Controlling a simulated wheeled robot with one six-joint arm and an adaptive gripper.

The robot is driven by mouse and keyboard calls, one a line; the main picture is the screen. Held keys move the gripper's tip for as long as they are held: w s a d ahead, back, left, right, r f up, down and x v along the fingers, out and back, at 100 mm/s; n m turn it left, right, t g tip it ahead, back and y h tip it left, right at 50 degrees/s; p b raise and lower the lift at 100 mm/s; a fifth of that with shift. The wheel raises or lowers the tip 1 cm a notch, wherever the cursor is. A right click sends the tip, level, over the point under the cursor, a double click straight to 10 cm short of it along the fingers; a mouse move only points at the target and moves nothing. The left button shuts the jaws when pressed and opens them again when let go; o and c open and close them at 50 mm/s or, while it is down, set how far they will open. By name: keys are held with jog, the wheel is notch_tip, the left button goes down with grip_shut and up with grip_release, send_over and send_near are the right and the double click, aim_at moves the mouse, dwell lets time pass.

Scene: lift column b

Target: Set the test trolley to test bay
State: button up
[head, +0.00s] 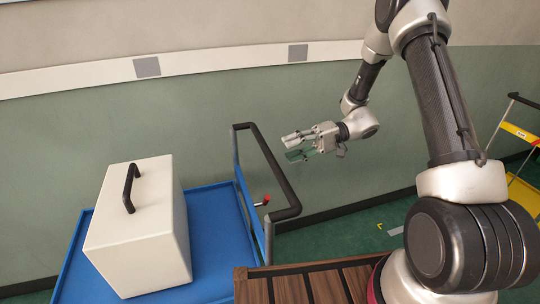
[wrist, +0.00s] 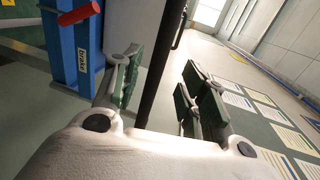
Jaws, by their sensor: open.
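The blue test trolley (head: 223,240) stands at the lower left in the head view. Its black push handle (head: 272,170) rises at its right end. A red-tipped brake lever (head: 265,201) sits low by the handle; its red end (wrist: 79,13) and the blue post (wrist: 88,50) with a "brake" label show in the wrist view. My gripper (head: 288,147) is open and empty, just right of the handle. In the wrist view the black handle bar (wrist: 163,70) runs between the fingers as seen; I cannot tell whether it lies between them or beyond. The test bay cannot be identified.
A white case (head: 145,230) with a black grip rides on the trolley. A wooden slatted surface (head: 315,288) is in front. A yellow cart (head: 522,190) stands at the right. A wall with a white rail (head: 210,66) runs behind. Green floor with markings (head: 395,231) is open between.

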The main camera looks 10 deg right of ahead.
aim_at(270, 158)
jog(key=x, duration=0.7)
jog(key=shift+s+a+f, duration=0.15)
jog(key=shift+s+a, duration=0.05)
jog(key=shift+a, duration=0.1)
grip_shut()
